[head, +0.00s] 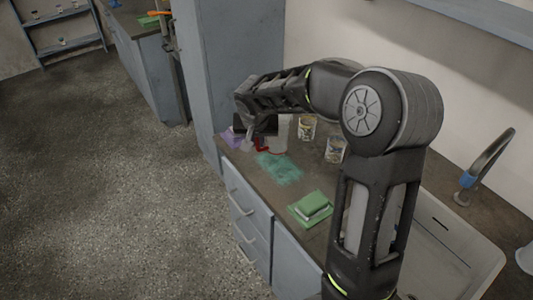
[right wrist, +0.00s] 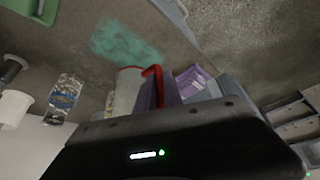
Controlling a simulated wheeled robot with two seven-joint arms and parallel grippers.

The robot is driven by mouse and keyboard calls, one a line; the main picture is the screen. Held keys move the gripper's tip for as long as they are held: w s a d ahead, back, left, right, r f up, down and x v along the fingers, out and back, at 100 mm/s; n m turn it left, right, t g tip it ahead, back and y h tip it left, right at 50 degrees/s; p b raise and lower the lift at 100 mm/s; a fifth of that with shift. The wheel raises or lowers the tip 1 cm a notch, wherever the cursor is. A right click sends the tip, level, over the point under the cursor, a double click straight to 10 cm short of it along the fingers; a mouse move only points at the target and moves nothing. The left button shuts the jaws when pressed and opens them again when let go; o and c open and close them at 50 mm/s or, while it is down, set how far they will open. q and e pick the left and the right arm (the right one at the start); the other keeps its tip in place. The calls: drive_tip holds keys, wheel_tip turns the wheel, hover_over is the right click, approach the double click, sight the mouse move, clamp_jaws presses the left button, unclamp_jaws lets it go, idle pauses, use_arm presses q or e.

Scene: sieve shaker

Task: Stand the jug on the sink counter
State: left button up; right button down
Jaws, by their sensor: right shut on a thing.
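The jug (head: 280,138) is pale with a red handle and shows at the far end of the sink counter (head: 272,192), partly behind my gripper. In the right wrist view its pale side (right wrist: 126,88) and red handle (right wrist: 153,72) show just beyond the gripper body. My right gripper (head: 259,138) is shut on the jug, at the handle side; the fingertips are largely hidden. The jug looks roughly upright, low over or on the brown counter top; I cannot tell whether its base touches. My left gripper is out of view.
A purple item (head: 232,138) lies at the left. The sink (head: 445,250) and tap (head: 486,165) are far right.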

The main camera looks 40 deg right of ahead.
sight(258, 147)
drive_tip(key=shift+f, duration=1.5)
drive_tip(key=shift+f, duration=1.85)
drive_tip(key=shift+f, duration=0.2)
drive_tip(key=c, duration=1.5)
unclamp_jaws()
drive_tip(key=shift+r, duration=0.1)
